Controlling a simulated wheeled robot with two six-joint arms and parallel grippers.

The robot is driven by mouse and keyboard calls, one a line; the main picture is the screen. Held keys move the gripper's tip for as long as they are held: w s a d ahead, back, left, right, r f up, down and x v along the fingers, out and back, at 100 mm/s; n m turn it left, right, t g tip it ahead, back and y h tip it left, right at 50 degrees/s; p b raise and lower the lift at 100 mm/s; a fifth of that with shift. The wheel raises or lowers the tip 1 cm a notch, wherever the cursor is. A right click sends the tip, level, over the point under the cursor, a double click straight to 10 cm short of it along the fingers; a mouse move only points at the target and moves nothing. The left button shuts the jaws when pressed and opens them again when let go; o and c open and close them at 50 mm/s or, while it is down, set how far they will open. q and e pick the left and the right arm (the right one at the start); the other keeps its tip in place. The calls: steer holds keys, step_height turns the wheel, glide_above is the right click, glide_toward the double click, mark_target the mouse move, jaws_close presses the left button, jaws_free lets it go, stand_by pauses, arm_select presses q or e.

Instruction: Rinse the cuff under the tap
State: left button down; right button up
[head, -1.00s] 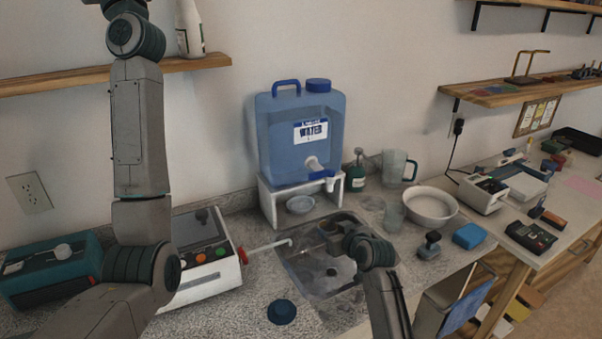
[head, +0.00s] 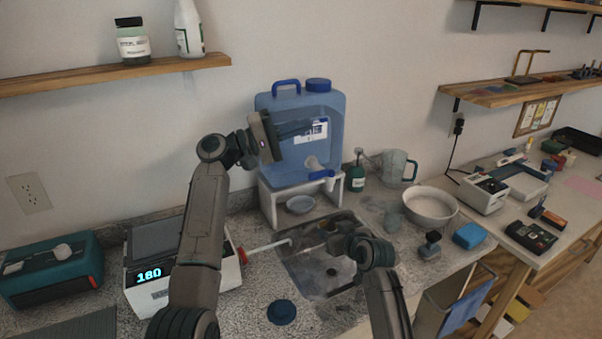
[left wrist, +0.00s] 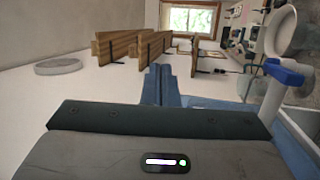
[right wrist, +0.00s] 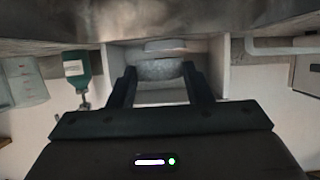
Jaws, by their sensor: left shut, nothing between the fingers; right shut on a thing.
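The tap (head: 313,163) is a white spigot with a blue lever, low on the front of the blue water jug (head: 268,135). It also shows at the right of the left wrist view (left wrist: 277,38). My left gripper (head: 312,127) is shut and empty, in front of the jug's label and above the tap, apart from the lever. My right gripper (right wrist: 160,72) is shut on the cuff (right wrist: 160,70), a mottled grey round piece between its fingertips. In the head view this gripper is over the sink (head: 325,275), below the tap, and mostly hides the cuff.
The jug stands on a white stand (head: 268,207) with a small dish (head: 300,204) under it. A green bottle (head: 357,178), a clear pitcher and a white basin (head: 430,205) stand to the right. A device reading 180 (head: 150,278) is left of the sink.

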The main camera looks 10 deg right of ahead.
arm_select(q)
steer(key=g+y, duration=0.2)
glide_toward(322, 174)
steer(key=d, duration=0.1)
steer(key=w+d, duration=0.1)
steer(key=d, duration=0.1)
steer(key=w+d, duration=0.1)
steer(key=shift+d, duration=0.4)
steer(key=s, duration=0.3)
steer(key=shift+s+d+r, duration=0.1)
steer(key=shift+s+d, duration=0.1)
steer(key=shift+d, duration=0.2)
steer(key=shift+a, duration=0.1)
